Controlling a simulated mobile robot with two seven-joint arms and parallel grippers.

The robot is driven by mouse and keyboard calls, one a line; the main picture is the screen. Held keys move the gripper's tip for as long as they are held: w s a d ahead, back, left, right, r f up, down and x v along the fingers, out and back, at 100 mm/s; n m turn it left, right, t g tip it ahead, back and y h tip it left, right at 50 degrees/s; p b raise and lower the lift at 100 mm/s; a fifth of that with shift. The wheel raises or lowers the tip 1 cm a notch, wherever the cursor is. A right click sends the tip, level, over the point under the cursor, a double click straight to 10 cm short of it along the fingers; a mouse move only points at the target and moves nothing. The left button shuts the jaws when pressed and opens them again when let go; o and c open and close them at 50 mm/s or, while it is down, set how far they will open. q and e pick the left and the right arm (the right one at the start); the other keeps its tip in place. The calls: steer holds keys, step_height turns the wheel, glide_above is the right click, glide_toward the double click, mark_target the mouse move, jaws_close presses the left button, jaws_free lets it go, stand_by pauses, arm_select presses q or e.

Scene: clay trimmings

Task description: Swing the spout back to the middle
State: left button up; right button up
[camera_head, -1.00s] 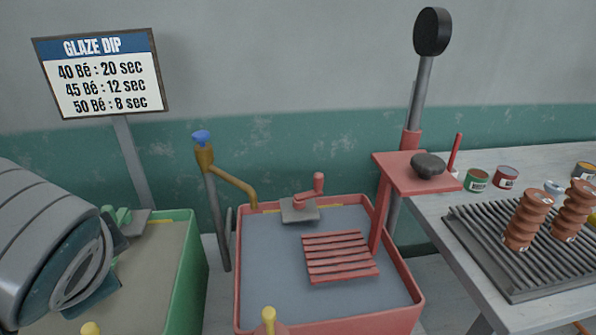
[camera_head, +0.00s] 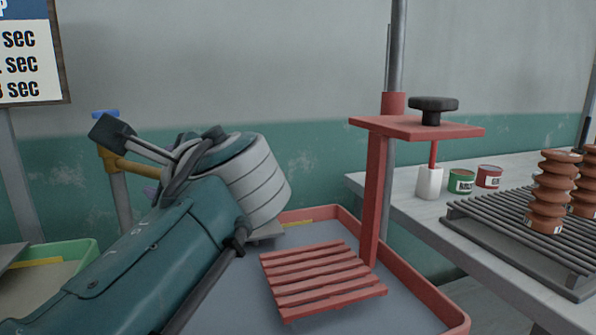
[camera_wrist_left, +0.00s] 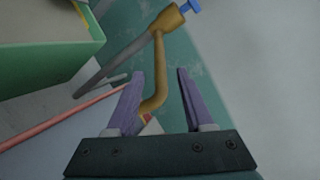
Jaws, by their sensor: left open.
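The brass spout (camera_head: 128,166) comes off a grey standpipe (camera_head: 121,205) with a blue handle (camera_head: 106,114) on top. In the head view my left arm hides its outlet end. In the left wrist view the spout (camera_wrist_left: 160,78) bends down between the purple fingers of my left gripper (camera_wrist_left: 160,74). These fingers are open, one on each side of it; I cannot tell whether either touches. The red tub (camera_head: 440,302) lies below. My right gripper is not in view.
A red slatted rack (camera_head: 322,280) lies in the tub. A red stand (camera_head: 374,200) with a shelf and black knob (camera_head: 433,107) rises at its right. A green tub (camera_head: 75,255) is at left. A grey table (camera_head: 385,190) at right holds cans, a grille and clay pieces.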

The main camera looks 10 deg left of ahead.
mark_target(152, 172)
arm_select(q)
steer(key=b+x, duration=0.1)
steer(key=x, duration=0.6)
steer(key=shift+c, duration=0.2)
jaws_close()
stand_by(1.1)
